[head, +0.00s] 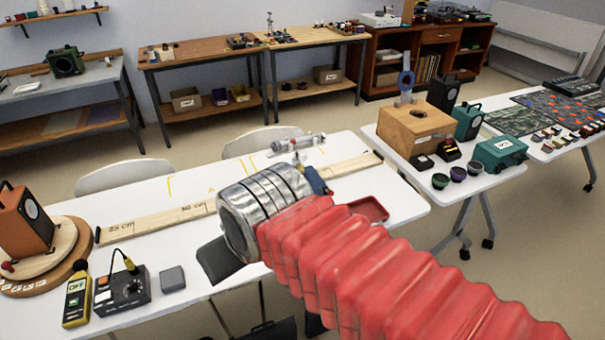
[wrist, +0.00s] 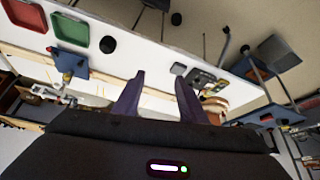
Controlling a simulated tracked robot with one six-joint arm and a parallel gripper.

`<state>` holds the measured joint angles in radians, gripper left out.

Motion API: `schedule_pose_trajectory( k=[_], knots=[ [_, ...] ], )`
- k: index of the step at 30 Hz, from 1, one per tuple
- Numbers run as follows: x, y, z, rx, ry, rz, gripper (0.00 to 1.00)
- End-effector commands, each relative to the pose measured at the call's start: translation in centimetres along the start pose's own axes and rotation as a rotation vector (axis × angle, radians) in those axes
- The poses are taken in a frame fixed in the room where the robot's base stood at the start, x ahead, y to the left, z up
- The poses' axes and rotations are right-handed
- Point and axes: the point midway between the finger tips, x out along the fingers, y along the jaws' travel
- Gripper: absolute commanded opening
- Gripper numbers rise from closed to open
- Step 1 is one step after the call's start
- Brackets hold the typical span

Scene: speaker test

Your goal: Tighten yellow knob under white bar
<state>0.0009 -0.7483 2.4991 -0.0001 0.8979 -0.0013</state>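I cannot make out a yellow knob under a white bar in either view. A pale grey, bar-like device (head: 297,142) lies at the back of the white table, too small to show a knob. In the wrist view, a blue piece with a small yellow part (wrist: 69,64) lies on the table, its details blurred. My gripper (wrist: 160,78) has its two dark fingers apart with nothing between them. In the head view, my red sleeve and silver wrist reach over the table and hide most of the gripper.
The white table (head: 150,192) carries a wooden rail (head: 150,221), a yellow meter (head: 77,301), a black dial box (head: 122,291), a grey block (head: 173,279) and a red tray (head: 371,208). An orange box speaker (head: 25,218) stands left. A second table at right holds a wooden box (head: 415,128).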

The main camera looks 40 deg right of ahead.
Motion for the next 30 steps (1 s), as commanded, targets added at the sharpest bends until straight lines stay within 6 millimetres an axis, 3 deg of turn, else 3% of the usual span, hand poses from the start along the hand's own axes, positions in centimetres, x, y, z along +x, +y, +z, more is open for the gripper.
schedule_pose_trajectory(
  k=[5, 11, 21, 30],
  knots=[
    [1.0, 0.6, -1.3, -0.005, 0.018, 0.013, 0.42],
    [3.8, 2.5, -4.8, -0.024, 0.078, 0.053, 0.42],
    [9.7, 8.5, -10.9, -0.075, 0.2, 0.152, 0.42],
    [14.9, 14.7, -14.3, -0.128, 0.298, 0.248, 0.42]
  ],
)
